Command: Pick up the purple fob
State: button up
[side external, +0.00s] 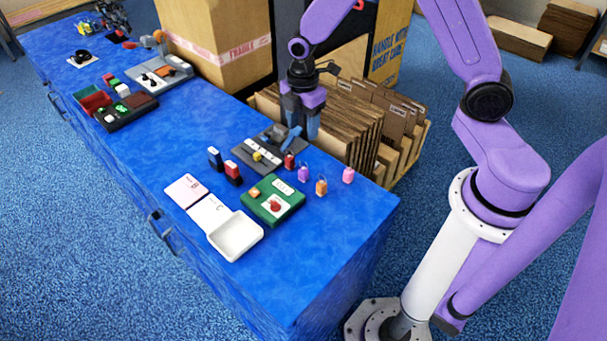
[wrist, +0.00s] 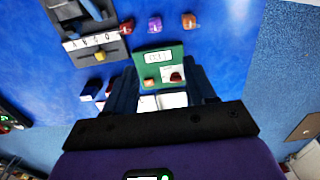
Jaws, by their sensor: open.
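The purple fob (side external: 303,174) stands on the blue table in a row between a red fob (side external: 289,160) and an orange fob (side external: 321,187). The purple fob also shows at the top of the wrist view (wrist: 155,23), beyond the fingertips. My gripper (side external: 301,126) is open and empty, above the grey panel behind the fobs in the side view. In the wrist view my gripper's fingers (wrist: 163,85) stand apart, with the green box seen between them. The purple fob is not between the fingers.
A pink fob (side external: 348,175) stands near the table's right edge. The grey panel (side external: 246,158) with a yellow knob, the green box (side external: 294,205), two dark stamp-like pieces (side external: 233,173) and a white tray (side external: 256,233) lie nearby. Cardboard dividers (side external: 350,125) stand behind the table.

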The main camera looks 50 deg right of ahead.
aim_at(303, 170)
jog(key=f, duration=1.8)
jog(key=shift+w+d+f, duration=0.25)
jog(key=shift+w+d, duration=0.1)
jog(key=shift+d, duration=0.05)
grip_shut()
